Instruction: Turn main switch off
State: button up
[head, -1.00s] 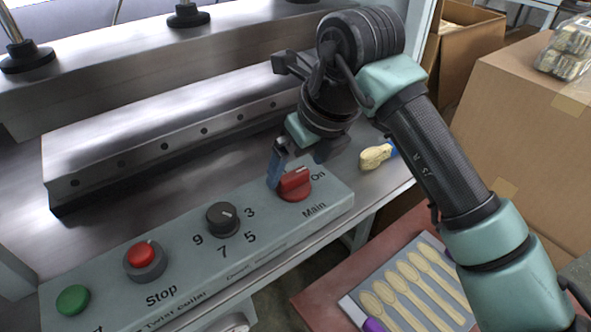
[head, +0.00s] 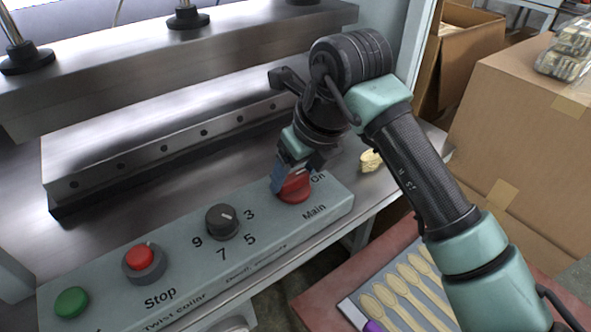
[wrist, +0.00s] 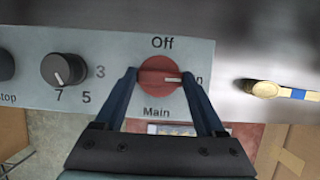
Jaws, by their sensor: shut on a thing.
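The red main switch (head: 294,187) is a round knob at the right end of the grey-green control panel, above the label "Main". In the wrist view the main switch (wrist: 160,77) has its white mark pointing right, toward the partly covered "On" label; "Off" is printed at its top. My gripper (head: 291,180) is at the knob from above. In the wrist view my gripper's (wrist: 160,80) two blue fingers sit on the left and right sides of the knob, shut on it. In the head view the fingers hide part of the knob.
A black dial (head: 222,222), a red stop button (head: 140,257) and a green button (head: 72,301) lie left along the panel. The steel press (head: 160,140) stands behind. Cardboard boxes (head: 520,150) stand at the right.

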jog(key=shift+n, duration=0.3)
jog(key=n+g, duration=0.1)
jog(key=n, duration=0.2)
jog(key=shift+w+d+r+n+y+p, duration=0.1)
jog(key=shift+n+y+p, duration=0.2)
jog(key=shift+y, duration=0.1)
jog(key=n+g+p, duration=0.1)
jog(key=n+g, duration=0.1)
jog(key=n, duration=0.2)
jog(key=shift+w+y+p, duration=0.1)
jog(key=shift+y+p, duration=0.25)
jog(key=shift+y, duration=0.05)
jog(key=n+g+p, duration=0.1)
jog(key=n, duration=0.1)
jog(key=n+p, duration=0.1)
jog(key=n, duration=0.2)
jog(key=shift+w+g, duration=0.15)
jog(key=shift+g, duration=0.25)
jog(key=n, duration=0.2)
jog(key=n+g+p, duration=0.1)
jog(key=n, duration=0.1)
jog(key=shift+w+n+g+h, duration=0.1)
jog(key=shift+n+g+h, duration=0.2)
jog(key=shift+h, duration=0.1)
jog(key=o, duration=1.3)
jog(key=shift+o, duration=0.2)
